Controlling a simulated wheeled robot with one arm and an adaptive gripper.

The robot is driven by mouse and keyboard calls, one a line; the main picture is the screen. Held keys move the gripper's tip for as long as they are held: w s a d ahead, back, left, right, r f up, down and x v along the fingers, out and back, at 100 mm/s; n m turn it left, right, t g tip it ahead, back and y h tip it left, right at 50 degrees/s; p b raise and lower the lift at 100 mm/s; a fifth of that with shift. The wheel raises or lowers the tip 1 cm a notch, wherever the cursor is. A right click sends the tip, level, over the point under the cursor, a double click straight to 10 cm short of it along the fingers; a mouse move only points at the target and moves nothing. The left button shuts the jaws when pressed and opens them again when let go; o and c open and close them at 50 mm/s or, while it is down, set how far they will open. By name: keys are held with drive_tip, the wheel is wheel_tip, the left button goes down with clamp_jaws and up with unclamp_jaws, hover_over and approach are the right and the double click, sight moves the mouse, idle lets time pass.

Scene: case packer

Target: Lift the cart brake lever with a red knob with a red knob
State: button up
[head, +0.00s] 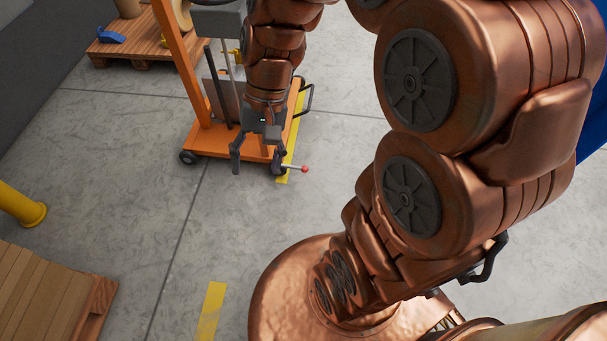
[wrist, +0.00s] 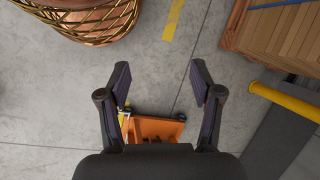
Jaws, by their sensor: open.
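The orange cart (head: 211,141) stands on the concrete floor at the upper middle of the head view. Its brake lever (head: 292,167) is a short, light rod sticking out to the right at the cart's near right corner, with a red knob (head: 305,169) at its end. My gripper (head: 257,167) points down, open and empty, left of the knob in the picture and apart from it. In the wrist view my gripper (wrist: 160,82) has its fingers wide apart, with part of the cart (wrist: 163,129) below between them. I cannot make out the red knob there.
Yellow floor tape (head: 211,310) marks the floor. A yellow post (head: 20,206) stands at the left, above a pallet with a stack of brown boards (head: 40,295). Another pallet (head: 135,50) is at the back left. The floor in front of the cart is clear.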

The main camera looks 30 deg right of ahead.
drive_tip(key=w+d+f+m+t+y+b, duration=0.25)
drive_tip(key=w+f+m+y+b, duration=0.3)
drive_tip(key=w+f+b, duration=0.9)
drive_tip(key=m+t+b, duration=0.8)
drive_tip(key=m+b, duration=0.4)
hover_over(307, 169)
drive_tip(key=s+a, duration=0.2)
drive_tip(key=a, duration=0.7)
wheel_tip(307, 169, down, 40)
drive_tip(key=s+d+f+m+t+h+b, duration=0.1)
drive_tip(key=d+f+m+t+b, duration=0.15)
drive_tip(key=d+f, duration=0.55)
drive_tip(key=s+d+f+m+t+h+b, duration=0.1)
drive_tip(key=s+d+f+m+b, duration=0.2)
drive_tip(key=f, duration=0.9)
drive_tip(key=w+b, duration=0.1)
drive_tip(key=w, duration=0.1)
drive_tip(key=w+a+f+b, duration=0.1)
drive_tip(key=w, duration=0.1)
drive_tip(key=w+a+f+b, duration=0.1)
drive_tip(key=w, duration=0.1)
drive_tip(key=shift+f, duration=0.1)
drive_tip(key=shift+b+x, duration=0.3)
drive_tip(key=shift+x, duration=0.5)
drive_tip(key=shift+w, duration=0.1)
